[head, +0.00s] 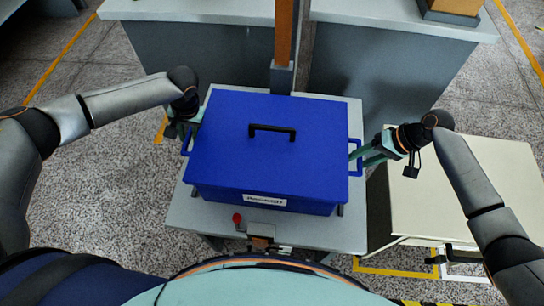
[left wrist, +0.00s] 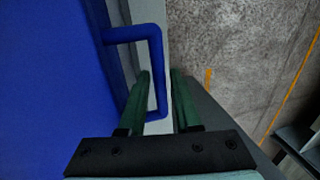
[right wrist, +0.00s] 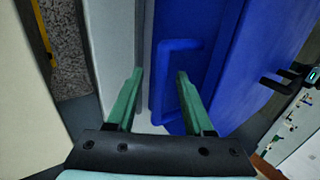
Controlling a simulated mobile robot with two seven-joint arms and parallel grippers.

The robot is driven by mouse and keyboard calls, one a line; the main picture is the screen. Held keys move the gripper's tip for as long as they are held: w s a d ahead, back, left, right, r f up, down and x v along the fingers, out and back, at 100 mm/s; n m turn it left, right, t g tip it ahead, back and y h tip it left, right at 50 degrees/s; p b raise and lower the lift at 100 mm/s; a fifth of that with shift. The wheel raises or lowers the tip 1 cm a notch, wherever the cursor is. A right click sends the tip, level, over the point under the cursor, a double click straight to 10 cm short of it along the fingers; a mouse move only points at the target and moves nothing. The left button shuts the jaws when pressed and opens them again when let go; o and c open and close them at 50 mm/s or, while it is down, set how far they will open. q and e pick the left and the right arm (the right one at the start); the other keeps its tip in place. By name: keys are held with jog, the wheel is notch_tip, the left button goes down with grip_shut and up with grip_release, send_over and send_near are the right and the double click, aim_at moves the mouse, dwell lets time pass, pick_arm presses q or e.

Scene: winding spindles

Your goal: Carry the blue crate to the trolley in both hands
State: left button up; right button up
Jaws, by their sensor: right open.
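The blue crate (head: 272,150), lidded with a black top handle and a white label, sits level on a grey stand (head: 190,215). It has a blue loop handle at each side. My left gripper (head: 188,120) is at the left handle (left wrist: 158,75); its fingers are apart on either side of the bar. My right gripper (head: 366,155) is at the right handle (right wrist: 180,46); its fingers are open around the bar, with gaps visible. A low cream-topped unit (head: 470,190), apparently the trolley, stands right of the stand; its wheels are not visible.
A grey workbench (head: 400,60) with a light top runs behind the stand, and an orange-brown post (head: 284,35) rises behind the crate. A red-knobbed lever (head: 237,218) is at the stand's front edge. The cream top is clear. Yellow lines mark the speckled floor.

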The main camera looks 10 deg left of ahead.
pick_arm(q)
grip_shut()
pick_arm(e)
jog(key=c, duration=0.6)
grip_shut()
pick_arm(q)
jog(key=shift+w+a+r, duration=0.1)
jog(key=shift+r, duration=0.05)
pick_arm(e)
jog(key=shift+w+r, duration=0.1)
